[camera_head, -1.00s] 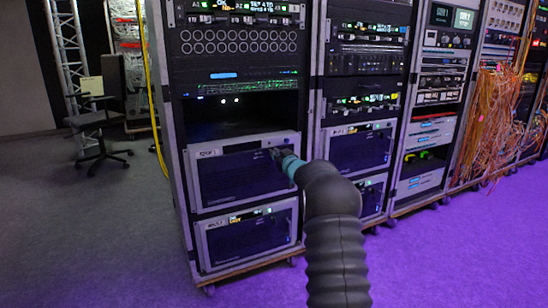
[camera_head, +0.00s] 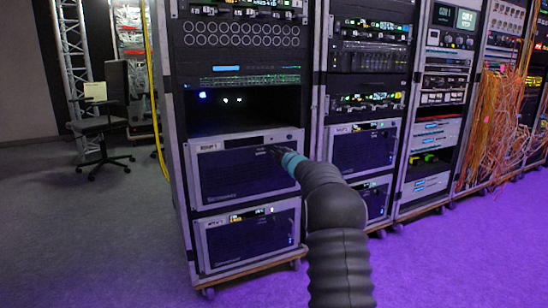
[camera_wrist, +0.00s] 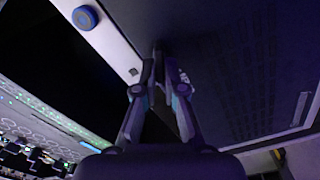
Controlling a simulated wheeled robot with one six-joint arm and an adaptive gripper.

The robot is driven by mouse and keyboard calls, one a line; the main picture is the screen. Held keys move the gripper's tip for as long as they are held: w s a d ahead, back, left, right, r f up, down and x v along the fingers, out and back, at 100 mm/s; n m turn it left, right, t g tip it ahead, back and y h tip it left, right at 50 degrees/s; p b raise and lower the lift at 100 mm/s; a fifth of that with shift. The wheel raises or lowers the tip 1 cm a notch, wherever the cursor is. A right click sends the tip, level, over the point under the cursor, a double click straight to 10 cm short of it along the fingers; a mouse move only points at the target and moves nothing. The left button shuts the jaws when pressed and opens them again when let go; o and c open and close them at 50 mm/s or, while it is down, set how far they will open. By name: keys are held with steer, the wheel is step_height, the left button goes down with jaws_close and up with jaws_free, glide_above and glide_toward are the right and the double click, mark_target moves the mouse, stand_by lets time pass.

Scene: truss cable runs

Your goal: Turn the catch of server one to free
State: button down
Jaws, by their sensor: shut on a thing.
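Server one (camera_head: 232,176) is the upper of two silver-framed units with dark fronts low in the left rack. My gripper (camera_head: 277,150) is at the upper right part of its front. In the wrist view, my gripper (camera_wrist: 160,80) has its fingertips close together on a small dark piece, apparently the catch (camera_wrist: 158,52), beside the dark front panel. The fingers hide most of the catch, so its angle cannot be read. A round blue knob (camera_wrist: 85,17) sits on the silver strip near the fingers.
A second similar unit (camera_head: 247,240) is just below server one. An open dark bay (camera_head: 240,115) is above it. More racks stand to the right, with loose orange cables (camera_head: 492,125). A chair (camera_head: 102,125) stands at the left. The floor in front is clear.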

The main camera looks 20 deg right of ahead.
steer(key=n, duration=0.5)
steer(key=shift+a+f+n+b, duration=0.15)
steer(key=shift+f+n+b, duration=0.05)
steer(key=shift+n+b, duration=0.1)
stand_by(0.4)
steer(key=c, duration=1.3)
jaws_free()
steer(key=shift+a, duration=0.1)
steer(key=shift+o, duration=0.2)
steer(key=shift+f, duration=0.1)
steer(key=s, duration=1.2)
steer(key=shift+d, duration=0.35)
